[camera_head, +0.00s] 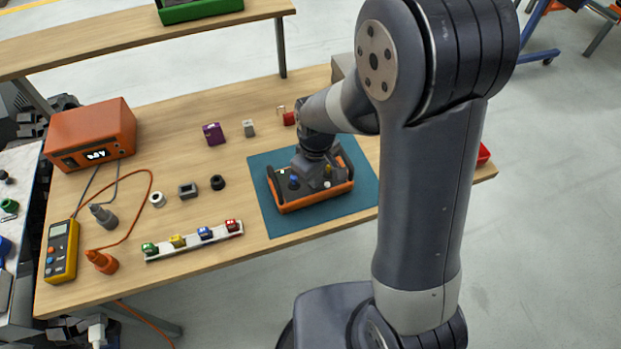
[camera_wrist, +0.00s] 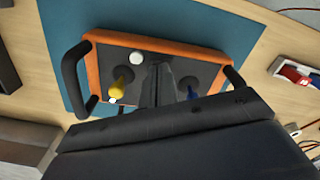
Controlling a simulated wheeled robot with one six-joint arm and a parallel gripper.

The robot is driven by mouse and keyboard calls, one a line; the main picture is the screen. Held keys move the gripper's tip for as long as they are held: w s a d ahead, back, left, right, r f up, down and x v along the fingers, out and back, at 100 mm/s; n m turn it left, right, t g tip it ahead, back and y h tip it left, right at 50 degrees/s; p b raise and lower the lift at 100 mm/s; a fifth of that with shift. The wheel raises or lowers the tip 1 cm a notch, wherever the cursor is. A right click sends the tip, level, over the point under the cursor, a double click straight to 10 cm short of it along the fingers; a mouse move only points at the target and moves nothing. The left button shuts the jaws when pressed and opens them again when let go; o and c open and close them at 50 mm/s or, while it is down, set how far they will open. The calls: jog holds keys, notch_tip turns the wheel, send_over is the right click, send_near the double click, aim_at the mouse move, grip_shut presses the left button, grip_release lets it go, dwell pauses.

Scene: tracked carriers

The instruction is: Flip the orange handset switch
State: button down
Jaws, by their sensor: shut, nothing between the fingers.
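The orange handset (camera_head: 303,203) lies on a teal mat (camera_head: 274,222) on the workbench. In the wrist view the handset (camera_wrist: 92,70) shows a dark panel in an orange frame, with black handles at both ends. The panel carries a yellow-capped stick (camera_wrist: 117,89), a blue-capped stick (camera_wrist: 190,91) and a white round part (camera_wrist: 137,58). My gripper (camera_head: 318,180) is over the handset. In the wrist view its fingers (camera_wrist: 157,70) are shut and empty, between the two sticks. The fingers hide the middle of the panel, and I cannot tell whether they touch it or see the switch clearly.
A white strip with coloured blocks (camera_head: 194,242) lies left of the mat. Small parts, a purple box (camera_head: 213,134), an orange instrument (camera_head: 92,136) and a yellow meter (camera_head: 60,252) stand farther left. A raised shelf (camera_head: 130,38) runs along the back.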

jog(key=shift+f, duration=0.35)
jog(key=shift+r, duration=0.1)
jog(key=shift+r+p, duration=2.5)
jog(key=shift+r, duration=0.95)
jog(key=shift+f, duration=0.15)
